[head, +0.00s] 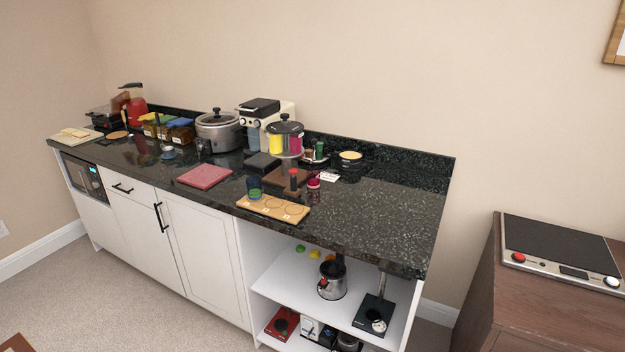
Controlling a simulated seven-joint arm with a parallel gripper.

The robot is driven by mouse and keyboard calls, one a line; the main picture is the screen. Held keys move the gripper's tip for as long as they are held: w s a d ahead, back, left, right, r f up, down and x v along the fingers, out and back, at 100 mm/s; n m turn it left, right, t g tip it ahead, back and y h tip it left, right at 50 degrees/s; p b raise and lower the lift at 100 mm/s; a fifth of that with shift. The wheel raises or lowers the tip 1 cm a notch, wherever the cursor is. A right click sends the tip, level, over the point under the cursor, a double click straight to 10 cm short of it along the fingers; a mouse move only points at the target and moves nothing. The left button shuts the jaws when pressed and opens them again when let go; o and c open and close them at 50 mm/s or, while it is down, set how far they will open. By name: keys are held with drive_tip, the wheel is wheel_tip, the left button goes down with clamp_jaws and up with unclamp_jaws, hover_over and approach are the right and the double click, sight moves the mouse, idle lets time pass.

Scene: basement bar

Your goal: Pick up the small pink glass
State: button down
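A small pink-magenta glass (314,181) stands on the dark speckled countertop (375,212), right of the middle of the head view. It is just right of a small dark bottle with a red top (293,180) and behind the right end of a wooden board with round recesses (291,211). A white card (328,177) lies just behind and to the right of it. A larger pink patch (295,145) shows on or against the pot at the back; I cannot tell what it is. My gripper is not in view.
A blue-green glass (254,188) stands at the board's left end. A pink-red square mat (204,174) lies further left. A slow cooker (218,130) and a coffee machine (264,115) stand behind. The counter's right part is clear. A brown cabinet (545,290) stands apart at right.

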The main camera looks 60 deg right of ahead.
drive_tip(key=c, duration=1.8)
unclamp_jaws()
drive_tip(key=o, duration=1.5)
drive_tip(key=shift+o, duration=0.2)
